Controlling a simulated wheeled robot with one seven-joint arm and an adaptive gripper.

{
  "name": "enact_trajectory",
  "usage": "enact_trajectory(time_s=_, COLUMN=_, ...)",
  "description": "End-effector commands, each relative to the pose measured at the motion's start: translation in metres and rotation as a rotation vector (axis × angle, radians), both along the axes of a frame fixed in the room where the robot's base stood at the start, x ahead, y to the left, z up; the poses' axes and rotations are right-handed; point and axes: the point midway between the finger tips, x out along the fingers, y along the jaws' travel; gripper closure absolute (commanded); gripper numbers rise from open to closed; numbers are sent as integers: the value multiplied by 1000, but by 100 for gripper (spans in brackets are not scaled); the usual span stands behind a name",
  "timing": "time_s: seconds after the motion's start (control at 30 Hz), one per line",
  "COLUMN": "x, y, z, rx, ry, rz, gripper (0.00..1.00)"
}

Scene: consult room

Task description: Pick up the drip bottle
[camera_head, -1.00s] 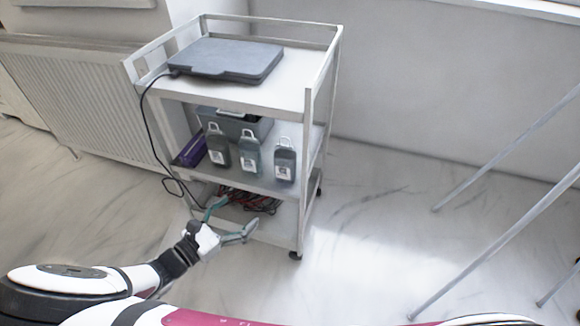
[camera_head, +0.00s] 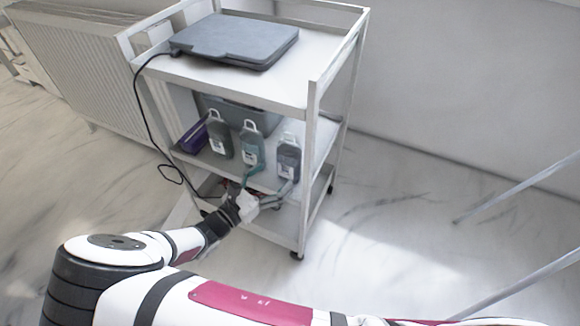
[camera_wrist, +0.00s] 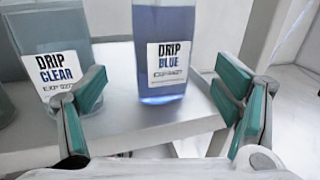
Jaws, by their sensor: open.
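Three drip bottles with white hanging loops stand upright in a row on the cart's middle shelf. The right one (camera_head: 288,160) matches the bluish bottle labelled "DRIP BLUE" (camera_wrist: 166,25) in the wrist view. The middle one (camera_head: 251,150) matches the bottle labelled "DRIP CLEAR" (camera_wrist: 50,30). The left one (camera_head: 219,138) shows only as an edge at the wrist view's left; its label is hidden there. My gripper (camera_head: 271,180) is open and empty at the shelf's front edge. In the wrist view its green-padded fingers (camera_wrist: 165,100) are spread, with the blue bottle ahead between them, apart from it.
The white cart (camera_head: 312,110) has posts and shelves close around the bottles. A grey box (camera_head: 270,122) and a purple item (camera_head: 190,140) sit behind and left. A laptop-like grey device (camera_head: 235,40) lies on top, its black cable hanging left.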

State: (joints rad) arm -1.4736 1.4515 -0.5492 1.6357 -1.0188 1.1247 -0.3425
Motion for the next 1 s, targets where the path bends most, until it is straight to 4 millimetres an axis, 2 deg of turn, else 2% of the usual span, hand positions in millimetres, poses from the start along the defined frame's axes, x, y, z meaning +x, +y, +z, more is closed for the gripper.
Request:
enact_trajectory(time_s=0.27, x=17, y=-13, z=-1, rx=-1, ry=0, rz=0, gripper=17)
enact_trajectory(time_s=0.6, x=50, y=-40, z=-5, rx=1, ry=-1, rz=0, gripper=17)
enact_trajectory(time_s=0.9, x=53, y=-43, z=-3, rx=2, ry=1, rz=2, gripper=17)
enact_trajectory(time_s=1.0, x=53, y=-43, z=-4, rx=2, ry=1, rz=1, gripper=40)
